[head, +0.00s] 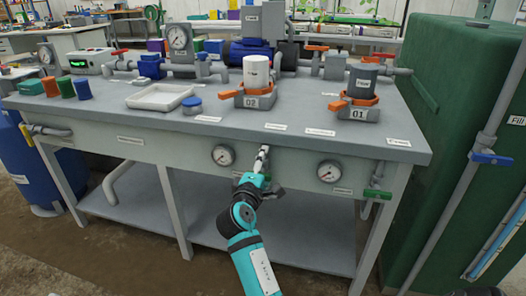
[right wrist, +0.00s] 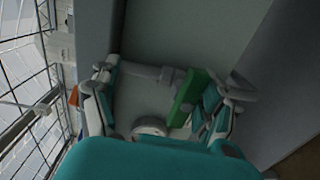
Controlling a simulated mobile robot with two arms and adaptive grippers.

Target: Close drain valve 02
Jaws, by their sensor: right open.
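My right gripper (head: 262,160) is at the bench's front panel, between two round gauges. In the right wrist view its two fingers (right wrist: 158,100) are apart. A green valve handle (right wrist: 190,98) shows between them, closer to the right-hand finger; I cannot tell whether they touch. The handle lies across a grey pipe (right wrist: 146,71). In the head view a grey fitting (head: 277,188) shows just right of the gripper, and the gripper hides most of that valve. A second green-handled valve (head: 377,194) hangs at the panel's right end. I cannot read a drain valve label. My left gripper is not in view.
The gauges (head: 223,155) and (head: 330,171) flank the gripper on the front panel. A green tank (head: 455,120) stands at right. The lower shelf (head: 300,238) looks mostly clear.

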